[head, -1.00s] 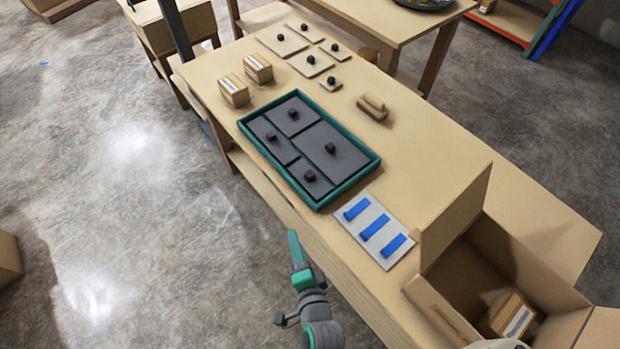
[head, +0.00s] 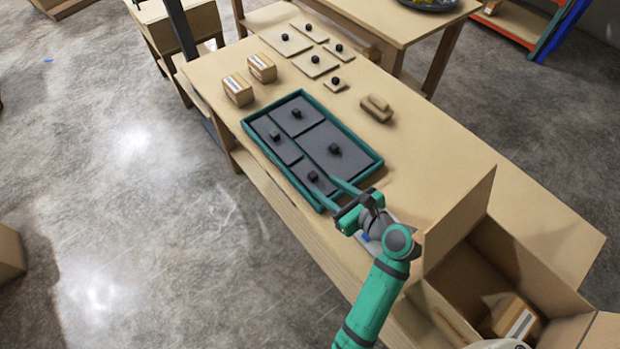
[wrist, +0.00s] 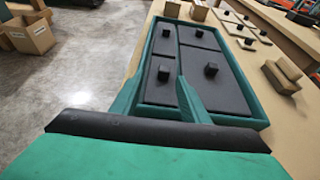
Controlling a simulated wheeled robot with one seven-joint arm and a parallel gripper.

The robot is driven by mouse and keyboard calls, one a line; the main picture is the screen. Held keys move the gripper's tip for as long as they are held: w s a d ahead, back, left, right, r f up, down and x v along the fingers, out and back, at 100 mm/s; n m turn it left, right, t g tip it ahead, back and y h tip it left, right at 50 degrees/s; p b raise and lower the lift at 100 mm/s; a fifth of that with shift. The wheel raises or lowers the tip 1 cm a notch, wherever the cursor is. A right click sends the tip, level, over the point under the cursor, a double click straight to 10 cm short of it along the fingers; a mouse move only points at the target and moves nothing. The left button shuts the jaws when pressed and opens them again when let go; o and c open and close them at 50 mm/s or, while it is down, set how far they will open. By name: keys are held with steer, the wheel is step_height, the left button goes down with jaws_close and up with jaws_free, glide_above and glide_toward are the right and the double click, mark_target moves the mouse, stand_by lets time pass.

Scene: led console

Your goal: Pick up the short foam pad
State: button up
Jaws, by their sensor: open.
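A green-rimmed tray (head: 262,160) on the bench holds several dark grey pads, each with a black knob. One small pad (head: 322,187) lies at the tray's near end; it also shows in the wrist view (wrist: 158,92). Another fairly short pad (head: 288,108) lies at the far end; I cannot tell for sure which is the short foam pad. My gripper (head: 318,185) is open and empty, its green fingers reaching over the tray's near end, apparently either side of the near small pad. The fingers also show in the wrist view (wrist: 157,100). Their height above the pad is unclear.
An open cardboard box (head: 460,225) stands at the right. A pale panel with blue strips is mostly hidden under my arm.

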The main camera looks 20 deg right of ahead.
mark_target(315, 176)
steer(key=shift+d+f, duration=0.1)
steer(key=shift+d, duration=0.15)
steer(key=shift+w+f, duration=0.15)
steer(key=shift+w, duration=0.05)
steer(key=shift+x, duration=3.3)
steer(key=shift+d, duration=0.1)
steer(key=shift+c, duration=0.5)
jaws_close()
